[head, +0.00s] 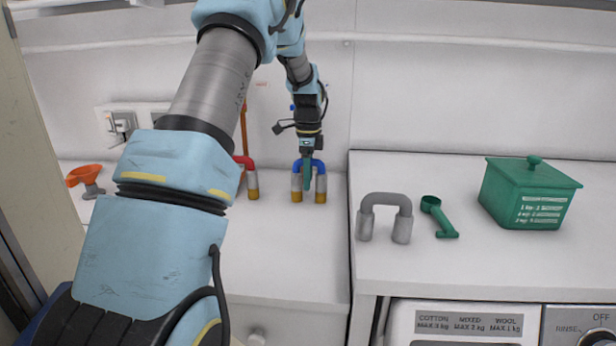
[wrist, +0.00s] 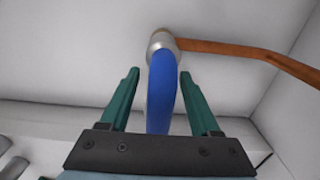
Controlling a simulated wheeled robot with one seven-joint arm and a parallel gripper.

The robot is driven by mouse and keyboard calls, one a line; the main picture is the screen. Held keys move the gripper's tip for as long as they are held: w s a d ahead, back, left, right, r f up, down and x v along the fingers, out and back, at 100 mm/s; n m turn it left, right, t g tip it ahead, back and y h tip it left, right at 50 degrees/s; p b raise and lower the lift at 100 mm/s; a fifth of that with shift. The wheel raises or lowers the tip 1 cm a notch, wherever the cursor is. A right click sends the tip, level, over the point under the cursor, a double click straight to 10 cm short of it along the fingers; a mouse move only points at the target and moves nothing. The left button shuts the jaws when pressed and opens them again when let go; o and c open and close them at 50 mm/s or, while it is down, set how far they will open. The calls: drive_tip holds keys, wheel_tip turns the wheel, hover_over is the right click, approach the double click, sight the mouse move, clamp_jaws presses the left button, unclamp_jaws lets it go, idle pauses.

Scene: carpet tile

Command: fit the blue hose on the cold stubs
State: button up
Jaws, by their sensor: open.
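The blue hose (head: 319,164) is a U-shaped bend in the head view, arch up, with grey sleeves and brass-coloured lower ends at the counter. Whether those ends are the hose's own or stubs, I cannot tell. My gripper (head: 307,186) points down at the arch, its green fingers in front of the hose's middle. In the wrist view my gripper (wrist: 158,75) is open, and the blue hose (wrist: 162,90) runs between the two fingers, with gaps visible on both sides. The hose's far end meets a grey collar (wrist: 161,40). Its near end is hidden by my gripper body.
A red hose (head: 244,161) with a brass end stands to the left, partly behind my arm. A copper pipe (head: 243,130) rises behind it. A grey U-shaped piece (head: 387,199), green scoop (head: 438,216) and green box (head: 527,195) stand on the right counter.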

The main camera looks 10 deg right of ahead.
wheel_tip(320, 180, up, 11)
drive_tip(key=b, duration=0.2)
drive_tip(key=shift+f+b, duration=0.1)
drive_tip(key=shift+b, duration=0.25)
